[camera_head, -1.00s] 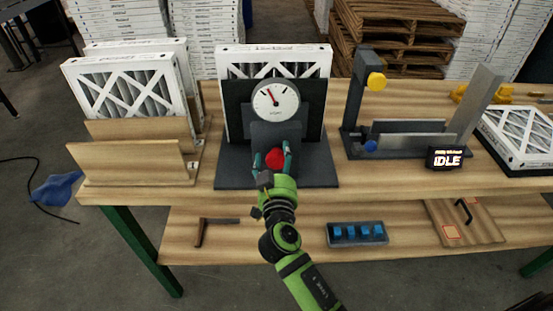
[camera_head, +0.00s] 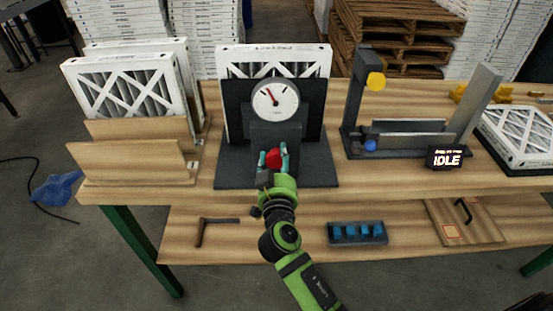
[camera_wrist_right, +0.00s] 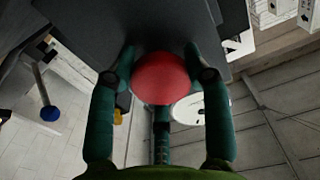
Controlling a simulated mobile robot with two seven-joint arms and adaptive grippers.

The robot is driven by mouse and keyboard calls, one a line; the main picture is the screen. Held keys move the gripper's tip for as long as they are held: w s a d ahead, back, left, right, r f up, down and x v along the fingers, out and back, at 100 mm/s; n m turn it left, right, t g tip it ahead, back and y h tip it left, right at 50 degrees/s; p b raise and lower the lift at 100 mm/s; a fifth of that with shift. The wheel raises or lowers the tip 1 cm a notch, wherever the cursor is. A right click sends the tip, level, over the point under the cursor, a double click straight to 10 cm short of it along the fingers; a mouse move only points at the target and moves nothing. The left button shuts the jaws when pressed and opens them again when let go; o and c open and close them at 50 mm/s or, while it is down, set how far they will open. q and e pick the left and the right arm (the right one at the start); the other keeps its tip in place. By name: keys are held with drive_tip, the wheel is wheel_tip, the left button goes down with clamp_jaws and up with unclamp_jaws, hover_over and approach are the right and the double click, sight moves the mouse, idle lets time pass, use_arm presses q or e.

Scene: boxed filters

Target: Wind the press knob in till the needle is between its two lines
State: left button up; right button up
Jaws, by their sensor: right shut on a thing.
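The red press knob (camera_head: 274,158) is on the front of the dark grey press (camera_head: 262,131) at the middle of the bench. The round white gauge (camera_head: 276,101) sits above it. Its dark needle, with some red beside it, points up and left; its two lines are too small to make out. My right gripper (camera_head: 273,162) is shut on the knob, one finger on each side. The right wrist view also shows the red knob (camera_wrist_right: 161,79) between the two green fingers (camera_wrist_right: 163,85). My left gripper is not in view.
A wooden rack (camera_head: 130,160) with white-framed filters stands at left. A grey fixture with a yellow knob (camera_head: 376,81) and blue knob (camera_head: 370,145) stands at right, beside a display reading IDLE (camera_head: 446,158). The lower shelf holds a tray of blue pieces (camera_head: 357,233).

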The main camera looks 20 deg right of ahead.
drive_tip(key=shift+f, duration=0.4)
drive_tip(key=o, duration=1)
drive_tip(key=shift+o, duration=0.7)
drive_tip(key=shift+r, duration=0.15)
drive_tip(key=v, duration=1.2)
drive_tip(key=shift+r, duration=0.1)
